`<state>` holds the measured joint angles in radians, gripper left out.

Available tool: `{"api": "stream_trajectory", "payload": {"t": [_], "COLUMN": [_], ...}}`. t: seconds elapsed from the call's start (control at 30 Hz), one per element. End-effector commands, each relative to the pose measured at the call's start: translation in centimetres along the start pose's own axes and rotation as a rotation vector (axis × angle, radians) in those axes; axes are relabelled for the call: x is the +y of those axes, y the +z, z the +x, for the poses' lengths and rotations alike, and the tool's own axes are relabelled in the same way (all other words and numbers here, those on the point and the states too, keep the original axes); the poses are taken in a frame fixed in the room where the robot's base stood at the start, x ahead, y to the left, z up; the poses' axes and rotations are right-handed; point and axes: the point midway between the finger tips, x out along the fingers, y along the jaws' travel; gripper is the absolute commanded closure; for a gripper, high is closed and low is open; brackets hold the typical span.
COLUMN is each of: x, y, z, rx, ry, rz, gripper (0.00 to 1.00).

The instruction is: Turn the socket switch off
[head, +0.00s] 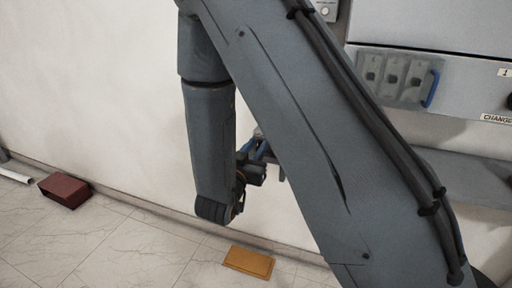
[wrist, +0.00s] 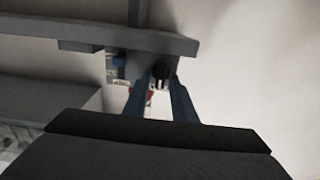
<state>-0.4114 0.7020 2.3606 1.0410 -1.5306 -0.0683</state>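In the wrist view, a small grey box (wrist: 118,68) on the wall carries a black knob-like part (wrist: 162,74), apparently the socket switch. Its position is too dark and small to read. My gripper (wrist: 158,80) has its two blue fingers apart, pointing at the box. The black part lies between the fingertips in the picture, nearer the right one. I cannot tell whether either finger touches it. In the head view my gripper (head: 260,150) is near the wall, mostly hidden behind my arm; the switch cannot be made out there.
A grey cabinet (head: 440,28) with a panel of several switches (head: 395,76) and a blue handle (head: 431,90) is at right. A grey ledge (head: 465,175) sits below it. A dark red box (head: 65,190) and an orange block (head: 248,262) lie on the tiled floor.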

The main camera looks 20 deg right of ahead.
Motion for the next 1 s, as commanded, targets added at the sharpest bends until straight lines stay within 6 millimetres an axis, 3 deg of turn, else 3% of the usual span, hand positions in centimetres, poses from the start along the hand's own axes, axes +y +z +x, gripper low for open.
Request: {"api": "stream_trajectory", "payload": {"t": [0.03, 0.13, 0.57, 1.0], "x": [0.0, 0.01, -0.05, -0.42], "y": [0.0, 0.0, -0.11, -0.12], "z": [-0.01, -0.02, -0.09, -0.11], "rx": [0.0, 0.0, -0.001, -0.001], "ry": [0.0, 0.0, 0.0, 0.0], "rz": [0.0, 0.0, -0.096, -0.472], "gripper": [0.85, 1.0, 1.0, 1.0]}}
